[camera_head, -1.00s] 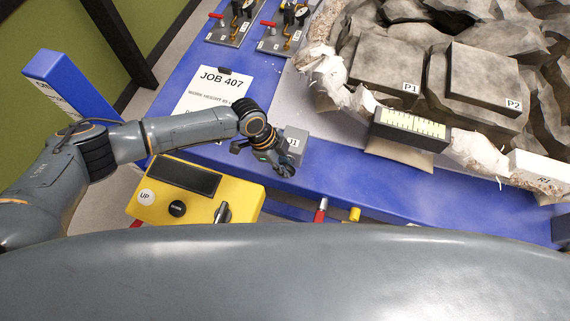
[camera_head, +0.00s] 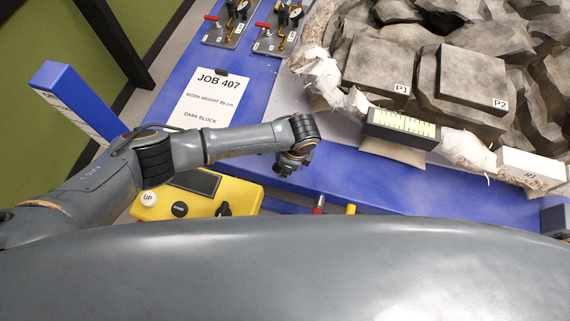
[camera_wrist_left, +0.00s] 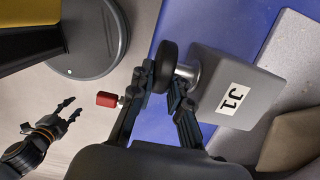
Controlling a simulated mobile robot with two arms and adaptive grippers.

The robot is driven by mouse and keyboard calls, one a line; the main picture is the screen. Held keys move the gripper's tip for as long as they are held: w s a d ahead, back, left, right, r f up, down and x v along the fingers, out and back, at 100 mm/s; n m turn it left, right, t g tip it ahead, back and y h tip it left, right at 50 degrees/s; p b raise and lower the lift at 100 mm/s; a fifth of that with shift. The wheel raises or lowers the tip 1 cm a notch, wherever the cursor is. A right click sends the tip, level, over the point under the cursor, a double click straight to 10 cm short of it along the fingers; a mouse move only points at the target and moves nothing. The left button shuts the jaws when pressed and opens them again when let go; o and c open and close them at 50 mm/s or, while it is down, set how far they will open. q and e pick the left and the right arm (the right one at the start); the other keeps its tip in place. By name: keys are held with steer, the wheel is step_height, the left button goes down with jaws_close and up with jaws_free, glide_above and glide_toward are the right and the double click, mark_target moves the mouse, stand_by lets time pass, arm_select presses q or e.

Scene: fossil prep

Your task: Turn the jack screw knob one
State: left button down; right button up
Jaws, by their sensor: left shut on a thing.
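The jack block J1 (camera_wrist_left: 238,88) is a grey box with a white label, in the left wrist view. A dark round knob (camera_wrist_left: 167,62) sits on a short metal shaft (camera_wrist_left: 188,72) at its side. My left gripper (camera_wrist_left: 163,76) is shut on the knob, with a finger on either side of it. In the head view my left gripper (camera_head: 287,164) is at the blue table's front edge, and my arm hides the block and knob. My right gripper (camera_wrist_left: 52,118) shows at the lower left of the wrist view, open and empty, apart from the block.
A yellow control box (camera_head: 158,206) with an UP button stands left of the gripper. A red handle (camera_head: 319,203) and a yellow one (camera_head: 350,209) stick out at the table (camera_head: 365,185) edge. A JOB 407 sheet (camera_head: 212,98) lies behind my arm. Rock blocks and a scale bar (camera_head: 402,127) are right.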

arm_select(q)
steer(key=shift+y, duration=0.3)
steer(key=shift+d, duration=0.1)
steer(key=c, duration=1.6)
jaws_free()
steer(key=shift+o, duration=0.2)
steer(key=v, duration=1.2)
steer(key=shift+s+f, duration=0.1)
